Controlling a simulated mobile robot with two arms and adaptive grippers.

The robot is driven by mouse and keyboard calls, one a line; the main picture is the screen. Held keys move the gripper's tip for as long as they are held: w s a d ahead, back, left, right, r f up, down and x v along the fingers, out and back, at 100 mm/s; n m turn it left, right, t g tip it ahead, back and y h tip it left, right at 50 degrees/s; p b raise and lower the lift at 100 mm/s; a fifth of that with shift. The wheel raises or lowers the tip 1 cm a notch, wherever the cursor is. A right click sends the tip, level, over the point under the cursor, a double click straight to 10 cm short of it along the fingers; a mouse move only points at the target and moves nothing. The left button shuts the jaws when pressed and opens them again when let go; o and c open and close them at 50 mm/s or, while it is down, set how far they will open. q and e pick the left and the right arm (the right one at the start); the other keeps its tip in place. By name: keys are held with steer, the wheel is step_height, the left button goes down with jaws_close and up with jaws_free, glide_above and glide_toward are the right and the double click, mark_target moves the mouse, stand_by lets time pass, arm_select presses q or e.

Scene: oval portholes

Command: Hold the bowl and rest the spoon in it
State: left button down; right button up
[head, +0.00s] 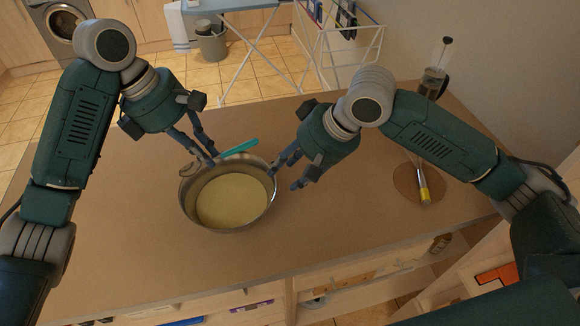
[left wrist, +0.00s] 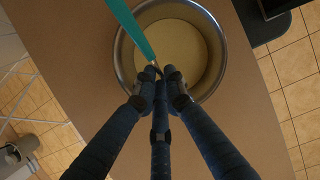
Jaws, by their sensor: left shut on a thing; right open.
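The metal bowl (head: 184,205), holding a pale yellow filling, stands upright on the brown counter. The left wrist view also shows the bowl (left wrist: 120,58). The spoon has a teal handle (head: 238,147), and its loop-like metal end (head: 189,170) shows at the bowl's far left rim. My left gripper (head: 211,160) is shut on the spoon near where handle meets metal, at the bowl's far rim. In the left wrist view the teal handle (left wrist: 130,28) slants up left from the fingertips (left wrist: 161,74). My right gripper (head: 284,180) is open at the bowl's right rim; contact is unclear.
A round brown mat (head: 404,180) with a yellow-handled item (head: 423,185) lies to the right. A glass jug with a plunger (head: 432,82) stands behind it. The counter (head: 120,235) is clear left of the bowl. A white rack (head: 320,50) stands beyond the counter.

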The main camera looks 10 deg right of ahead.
mark_target(269, 190)
steer(key=x, duration=1.1)
steer(key=shift+w+a+f, duration=0.1)
steer(key=shift+w+f, duration=0.05)
steer(key=shift+f, duration=0.15)
jaws_close()
